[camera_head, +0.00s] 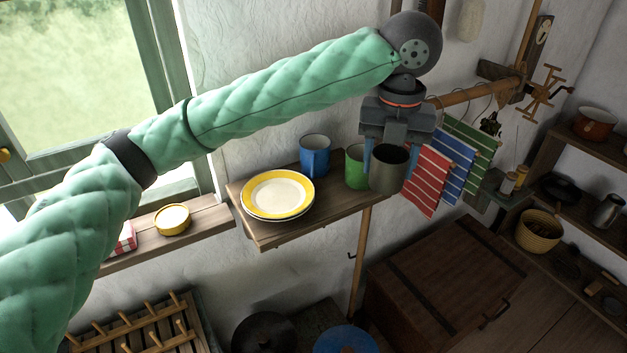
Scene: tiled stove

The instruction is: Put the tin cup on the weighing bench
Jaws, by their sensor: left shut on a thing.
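The grey tin cup (388,172) hangs upright in my left gripper (387,152), whose fingers are shut on it. The cup is in front of the right end of the small wooden wall shelf (262,232) and partly hides a green cup (355,168). I cannot tell from this view whether the tin cup touches the shelf. No surface can be clearly told as the weighing bench. My right gripper is not in view.
A blue cup (315,156) and stacked yellow-rimmed plates (278,194) stand on the shelf. Striped cloths (428,180) hang just right of the cup. A brown wooden chest (445,270) is below. Side shelves at right hold a basket (538,230) and a red-brown pot (595,123).

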